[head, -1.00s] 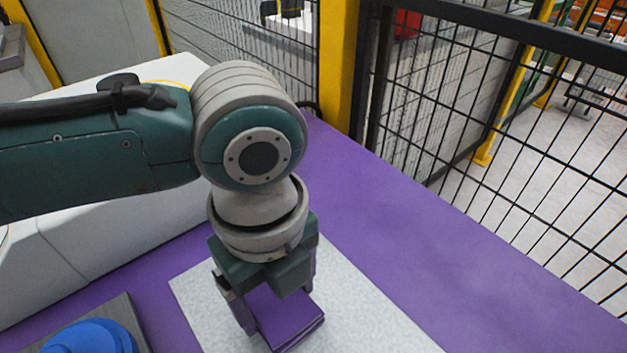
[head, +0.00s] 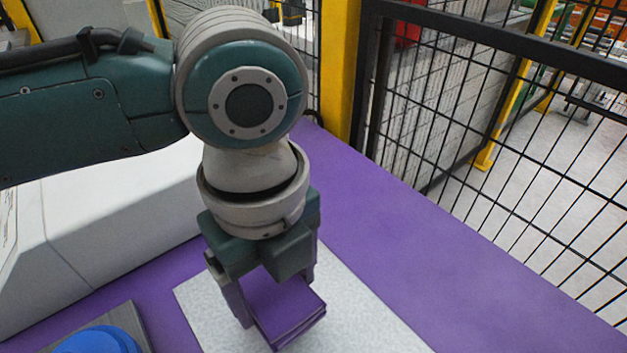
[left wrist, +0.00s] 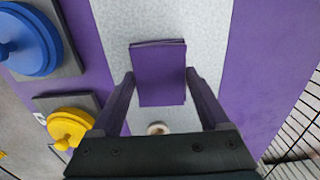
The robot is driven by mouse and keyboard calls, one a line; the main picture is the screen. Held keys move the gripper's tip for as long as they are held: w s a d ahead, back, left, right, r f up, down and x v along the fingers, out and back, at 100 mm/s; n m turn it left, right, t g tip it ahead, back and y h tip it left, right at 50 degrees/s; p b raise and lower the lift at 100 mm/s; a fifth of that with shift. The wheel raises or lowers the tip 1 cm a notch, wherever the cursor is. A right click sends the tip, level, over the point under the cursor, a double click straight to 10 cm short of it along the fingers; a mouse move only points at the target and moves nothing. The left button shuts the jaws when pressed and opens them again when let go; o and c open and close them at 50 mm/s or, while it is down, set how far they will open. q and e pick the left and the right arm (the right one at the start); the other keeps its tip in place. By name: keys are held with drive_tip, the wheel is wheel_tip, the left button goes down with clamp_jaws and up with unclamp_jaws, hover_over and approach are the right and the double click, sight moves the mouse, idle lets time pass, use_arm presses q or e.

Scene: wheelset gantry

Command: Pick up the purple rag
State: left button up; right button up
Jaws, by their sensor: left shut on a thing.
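The purple rag (head: 286,311) is a flat, folded rectangular stack in the lower middle of the head view. My left gripper (head: 278,300) points down and is shut on it, one finger on each side. In the left wrist view the rag (left wrist: 160,76) sits between the two fingertips. It appears over the light grey speckled mat (head: 352,315); I cannot tell how far above it. My right gripper is not in view.
A blue round part (head: 98,341) on a grey plate is at lower left. A yellow knobbed part (left wrist: 70,126) and a small pale ring (left wrist: 158,128) show in the wrist view. A black mesh fence (head: 500,150) stands right of the purple tabletop (head: 420,235).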

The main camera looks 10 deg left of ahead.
sight(277, 291)
use_arm(q)
wheel_tip(277, 291, up, 16)
drive_tip(key=p, duration=0.2)
drive_tip(key=shift+f, duration=0.15)
drive_tip(key=o, duration=0.9)
drive_tip(key=shift+c, duration=0.2)
drive_tip(key=c, duration=0.7)
drive_tip(key=shift+p, duration=0.35)
